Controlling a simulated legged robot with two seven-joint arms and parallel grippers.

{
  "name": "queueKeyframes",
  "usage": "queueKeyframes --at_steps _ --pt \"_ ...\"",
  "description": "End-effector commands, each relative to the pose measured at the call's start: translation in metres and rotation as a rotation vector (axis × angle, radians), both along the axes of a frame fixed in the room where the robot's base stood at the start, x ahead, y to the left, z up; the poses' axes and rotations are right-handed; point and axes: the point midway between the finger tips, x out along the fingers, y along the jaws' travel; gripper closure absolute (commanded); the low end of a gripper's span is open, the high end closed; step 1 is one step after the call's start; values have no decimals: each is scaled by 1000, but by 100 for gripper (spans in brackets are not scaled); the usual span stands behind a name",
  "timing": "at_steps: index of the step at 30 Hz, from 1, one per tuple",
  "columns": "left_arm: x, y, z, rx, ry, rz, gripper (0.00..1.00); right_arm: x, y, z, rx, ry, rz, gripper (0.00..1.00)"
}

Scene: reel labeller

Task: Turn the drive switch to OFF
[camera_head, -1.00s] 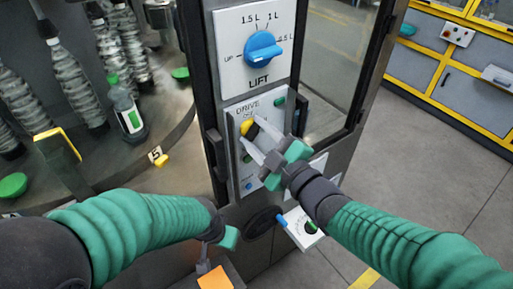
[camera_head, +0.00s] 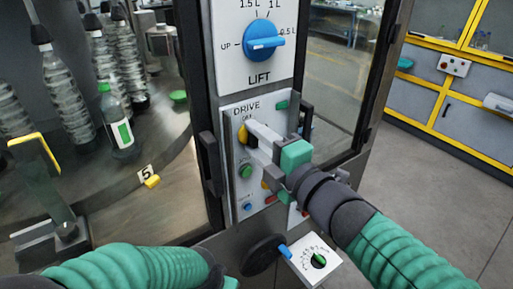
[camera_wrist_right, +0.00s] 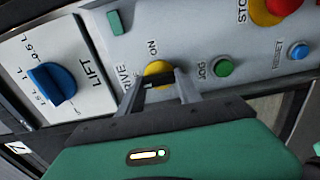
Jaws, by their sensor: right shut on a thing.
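The drive switch is a yellow knob with a dark handle on the grey DRIVE panel (camera_head: 267,105). It shows at the panel's left (camera_head: 242,137), largely covered by my gripper, and in the right wrist view (camera_wrist_right: 158,69). My right gripper (camera_head: 250,132) reaches it from the right. In the right wrist view its two fingers (camera_wrist_right: 160,84) are closed on the dark handle, one on each side. An ON mark is beside the knob; the handle's exact angle is hard to tell. Of my left gripper only a teal piece shows at the bottom edge; its fingers are not visible.
The blue LIFT knob (camera_head: 263,41) is above the switch. The green JOG button (camera_wrist_right: 223,67), blue RESET button (camera_wrist_right: 298,50) and red STOP button (camera_wrist_right: 272,8) are close by. Black handles flank the panel. A white dial plate (camera_head: 310,262) is below. Bottles stand at the left.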

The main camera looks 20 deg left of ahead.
Motion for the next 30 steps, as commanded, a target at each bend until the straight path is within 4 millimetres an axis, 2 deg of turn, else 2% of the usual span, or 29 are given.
queueKeyframes --at_steps 1,16,17,18,21,30 --pt "0 0 -3 0 0 0 64 -2 2 -7 -14 0 4 99" --pt "0 0 -4 0 0 0 64 -2 2 -8 -28 -12 6 99" --pt "0 0 -4 0 0 0 64 -2 2 -8 -28 -12 6 56" --pt "0 0 -4 0 0 0 64 -2 2 -8 -28 -11 6 51" --pt "0 0 -4 0 0 0 64 -1 2 -7 -25 -13 5 38" --pt "0 0 -4 0 0 0 64 0 1 -4 -21 -15 2 37"
